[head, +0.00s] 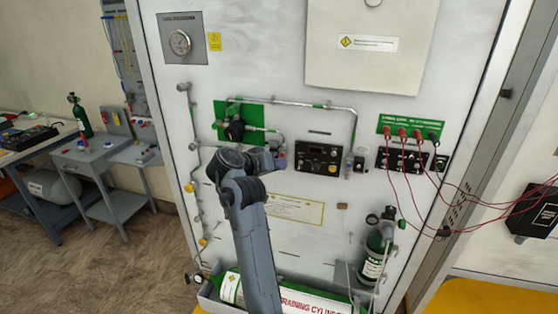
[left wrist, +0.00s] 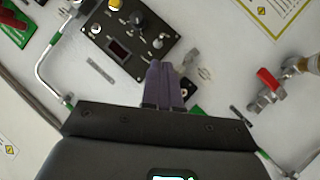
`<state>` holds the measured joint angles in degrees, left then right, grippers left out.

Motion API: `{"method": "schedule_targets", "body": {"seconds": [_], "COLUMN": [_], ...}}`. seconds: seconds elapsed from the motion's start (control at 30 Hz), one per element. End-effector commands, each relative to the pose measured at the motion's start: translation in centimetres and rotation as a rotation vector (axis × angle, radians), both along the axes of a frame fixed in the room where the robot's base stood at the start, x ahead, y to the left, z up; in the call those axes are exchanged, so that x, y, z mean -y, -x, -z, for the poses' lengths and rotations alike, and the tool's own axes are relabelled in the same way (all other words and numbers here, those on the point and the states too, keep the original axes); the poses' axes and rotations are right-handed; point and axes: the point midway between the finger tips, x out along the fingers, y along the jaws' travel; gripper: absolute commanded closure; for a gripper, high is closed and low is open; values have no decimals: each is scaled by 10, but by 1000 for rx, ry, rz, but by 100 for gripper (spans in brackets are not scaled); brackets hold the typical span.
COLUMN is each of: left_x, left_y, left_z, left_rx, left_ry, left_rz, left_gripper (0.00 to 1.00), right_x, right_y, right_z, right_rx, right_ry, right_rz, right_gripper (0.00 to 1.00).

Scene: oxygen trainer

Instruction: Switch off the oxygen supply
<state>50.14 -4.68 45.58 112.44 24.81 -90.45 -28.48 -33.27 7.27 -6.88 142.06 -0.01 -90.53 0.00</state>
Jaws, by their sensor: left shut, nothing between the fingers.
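A black control box (head: 318,150) with knobs and a small display sits on the white panel (head: 270,80). In the left wrist view the box (left wrist: 112,58) shows a toggle switch, a yellow button and a dark red display. My left gripper (head: 277,158) is just left of the box in the head view. Its purple-grey fingers (left wrist: 163,82) are together and empty, near the box's edge in the wrist view. Whether they touch the panel I cannot tell. A small metal fitting (left wrist: 189,62) is partly behind the fingertips. A red-handled valve (left wrist: 268,82) stands apart to the right. My right gripper is not in view.
A green plate with a black regulator (head: 234,129) and metal pipes lies left of the box. Red leads (head: 402,133) hang at the right. A small green cylinder (head: 373,262) stands lower right; a training cylinder (head: 312,300) lies below. A side table (head: 92,160) stands left.

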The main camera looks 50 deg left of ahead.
Motion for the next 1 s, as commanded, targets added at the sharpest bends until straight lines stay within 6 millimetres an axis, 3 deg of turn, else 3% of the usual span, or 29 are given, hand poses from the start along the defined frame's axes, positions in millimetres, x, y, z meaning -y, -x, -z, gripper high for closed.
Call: {"method": "schedule_targets", "body": {"seconds": [0.3,0.77,0.87,1.0], "left_x": [12,12,12,10], "left_y": [11,12,13,19], "left_z": [-7,-7,0,34], "left_rx": [-1,-1,-13,-83], "left_ry": [-1,0,0,-2], "left_rz": [13,14,14,11], "left_gripper": [100,100,100,100], "right_x": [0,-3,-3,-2], "right_y": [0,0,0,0], "right_z": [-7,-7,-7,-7], "right_rx": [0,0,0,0], "right_ry": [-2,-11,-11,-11], "right_rz": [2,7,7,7], "right_gripper": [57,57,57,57]}}
